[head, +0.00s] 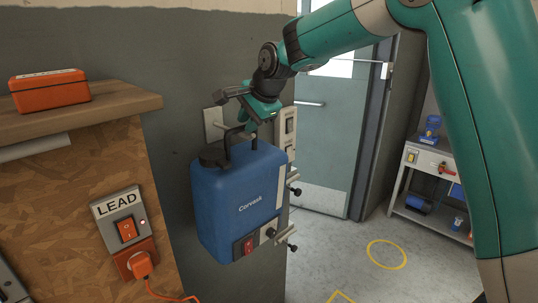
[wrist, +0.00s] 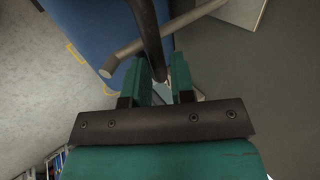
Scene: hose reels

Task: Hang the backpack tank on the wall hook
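The blue backpack tank (head: 240,200) hangs upright beside the grey wall, with a black cap and a black carry handle (head: 228,143). My gripper (head: 256,125) is above the tank, its fingers closed around the handle. In the wrist view the handle (wrist: 147,32) runs between the fingertips (wrist: 160,80). The wall hook's plate (head: 213,123) shows partly behind the tank. In the wrist view its metal bar (wrist: 185,19) crosses behind the handle, and its end (wrist: 109,67) sticks out beyond it. I cannot tell whether handle and bar touch.
A wooden bench (head: 100,113) with an orange box (head: 48,90) stands at left, with a LEAD switch (head: 127,229) and orange plug on its side. Fittings with knobs (head: 290,178) are right of the tank. A door (head: 335,135) and cart (head: 425,190) stand farther back.

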